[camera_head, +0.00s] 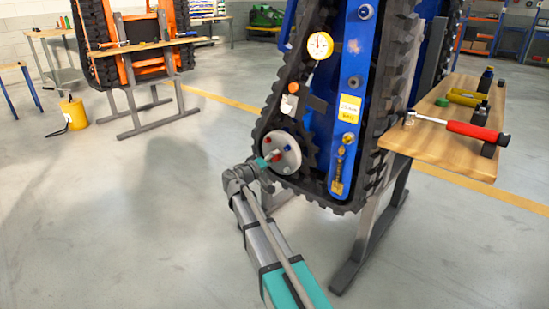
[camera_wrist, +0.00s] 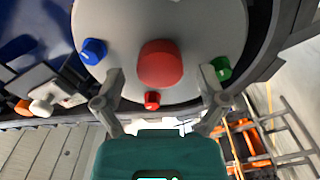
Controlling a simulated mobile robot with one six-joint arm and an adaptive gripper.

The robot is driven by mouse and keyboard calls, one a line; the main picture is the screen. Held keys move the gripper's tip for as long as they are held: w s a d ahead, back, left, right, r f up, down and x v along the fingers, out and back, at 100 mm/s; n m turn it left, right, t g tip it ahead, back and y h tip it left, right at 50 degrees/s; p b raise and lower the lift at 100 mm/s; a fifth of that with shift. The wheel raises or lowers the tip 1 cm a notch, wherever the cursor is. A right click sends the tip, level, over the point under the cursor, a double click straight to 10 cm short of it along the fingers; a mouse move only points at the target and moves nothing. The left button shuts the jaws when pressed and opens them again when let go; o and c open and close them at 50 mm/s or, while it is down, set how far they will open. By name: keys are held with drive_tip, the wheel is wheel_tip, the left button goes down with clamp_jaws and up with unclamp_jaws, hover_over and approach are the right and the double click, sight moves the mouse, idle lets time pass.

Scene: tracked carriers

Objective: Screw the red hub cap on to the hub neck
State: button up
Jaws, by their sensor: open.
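The red hub cap (camera_wrist: 160,64) sits at the centre of the grey round hub plate (camera_wrist: 205,25) in the wrist view. Whatever neck is behind the cap is hidden by it. My gripper (camera_wrist: 163,82) is open, with one finger on each side of the cap and gaps between fingers and cap. In the head view my gripper (camera_head: 266,163) is at the hub plate (camera_head: 288,145) on the blue carrier, and the cap is hard to make out there.
A blue knob (camera_wrist: 94,51), a small red knob (camera_wrist: 152,100) and a green knob (camera_wrist: 221,68) ring the cap, close to my fingers. Black track (camera_head: 262,125) surrounds the hub. A wooden bench (camera_head: 455,140) with a red-handled wrench (camera_head: 465,130) stands at right.

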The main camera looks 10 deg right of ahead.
drive_tip(key=n, duration=0.3)
drive_tip(key=shift+n, duration=0.3)
idle(0.4)
drive_tip(key=c, duration=1)
drive_tip(key=shift+m, duration=4.9)
